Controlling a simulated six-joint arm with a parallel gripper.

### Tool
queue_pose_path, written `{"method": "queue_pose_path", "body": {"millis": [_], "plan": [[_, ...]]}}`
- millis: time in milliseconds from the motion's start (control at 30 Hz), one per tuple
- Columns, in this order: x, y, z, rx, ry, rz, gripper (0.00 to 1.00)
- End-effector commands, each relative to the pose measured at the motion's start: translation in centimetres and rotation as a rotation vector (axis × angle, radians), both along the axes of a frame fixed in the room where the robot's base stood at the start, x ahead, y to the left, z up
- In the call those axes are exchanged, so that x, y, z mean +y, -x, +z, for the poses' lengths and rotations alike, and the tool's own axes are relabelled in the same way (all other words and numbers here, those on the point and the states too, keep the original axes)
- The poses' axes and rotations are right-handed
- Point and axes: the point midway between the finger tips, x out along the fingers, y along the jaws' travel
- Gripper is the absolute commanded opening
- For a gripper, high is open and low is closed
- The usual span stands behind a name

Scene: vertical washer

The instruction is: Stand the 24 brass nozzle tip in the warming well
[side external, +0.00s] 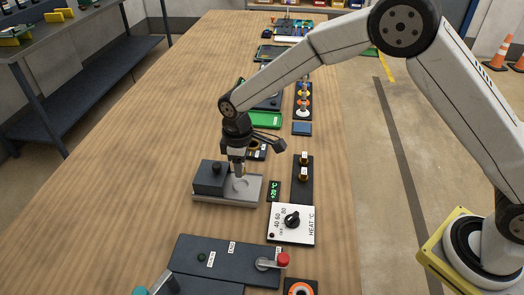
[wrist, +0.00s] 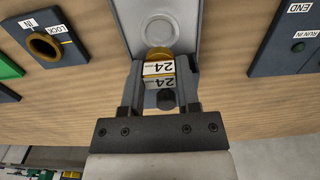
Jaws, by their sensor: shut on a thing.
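The 24 brass nozzle tip (wrist: 160,54) has white labels reading 24 and a brass rim. My gripper (wrist: 160,76) is shut on it, with one finger on each side. In the side view my gripper (side external: 238,166) points down over a light grey block, and the tip is hard to make out between the fingers. The block's flat top (side external: 251,192) has a round ring mark, probably the warming well. This ring (wrist: 158,28) shows in the wrist view just beyond the tip. Whether the tip touches the block cannot be told.
A dark box (side external: 208,175) stands on the block's left part, close to my gripper. A dark rack (side external: 302,185) with brass tips, a small green display (side external: 274,191) and a HEAT dial panel (side external: 291,224) lie to the right. A dark panel (side external: 222,262) lies in front.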

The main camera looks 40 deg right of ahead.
Motion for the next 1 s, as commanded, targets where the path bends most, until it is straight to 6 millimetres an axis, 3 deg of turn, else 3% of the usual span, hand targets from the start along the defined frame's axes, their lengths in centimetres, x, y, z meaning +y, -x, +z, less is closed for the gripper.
{"method": "queue_pose_path", "body": {"millis": [500,1000], "plan": [[0.0,0.0,-3.6,0.0,0.0,0.0,0.0],[0.0,0.0,-4.7,0.0,0.0,0.0,0.0]]}}
